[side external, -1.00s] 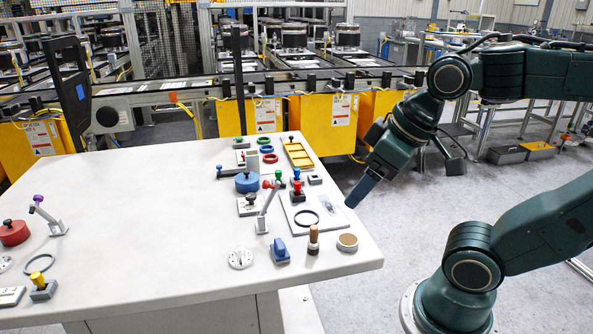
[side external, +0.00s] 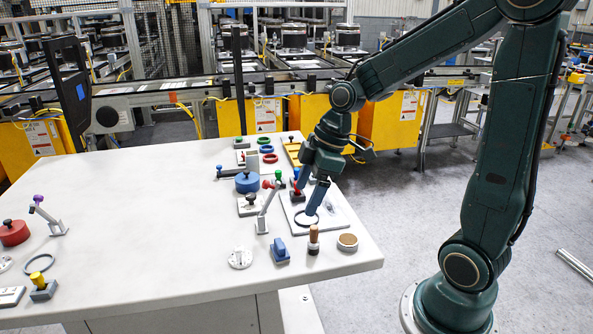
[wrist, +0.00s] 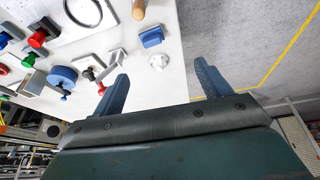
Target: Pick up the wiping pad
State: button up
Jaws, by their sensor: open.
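A small blue block with a raised grip on top, which looks like the wiping pad (side external: 280,250), sits near the front right of the white table. It also shows in the wrist view (wrist: 151,36), beyond the fingertips and roughly between their lines. My gripper (side external: 311,211) points down near the grey plate with the dark ring, behind and to the right of the pad in the side view. In the wrist view my gripper (wrist: 158,82) has its two blue fingers wide apart with nothing between them. It is not touching the pad.
A brown-handled stamp (side external: 314,240) and a round tan-topped disc (side external: 347,242) stand right of the pad. A round grey flange (side external: 240,258) lies to its left, and a red-knobbed lever (side external: 265,208) stands behind. The table's front middle is bare.

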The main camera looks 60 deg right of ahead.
aim_at(280, 242)
jog(key=shift+n+y, duration=0.5)
jog(key=shift+n, duration=0.3)
jog(key=shift+w+d+f, duration=0.3)
jog(key=shift+w+f, duration=0.1)
jog(key=shift+f, duration=0.2)
jog(key=shift+w+d+f, duration=0.35)
jog(key=shift+w+f, duration=0.05)
jog(key=shift+f, duration=0.15)
jog(key=shift+w+d+f, duration=0.3)
jog(key=shift+w+f, duration=0.1)
jog(key=shift+f, duration=0.2)
jog(key=shift+f, duration=0.1)
jog(key=shift+x, duration=4.25)
jog(key=shift+s, duration=0.1)
jog(key=shift+f, duration=0.1)
jog(key=shift+x, duration=2.5)
jog(key=shift+a, duration=0.1)
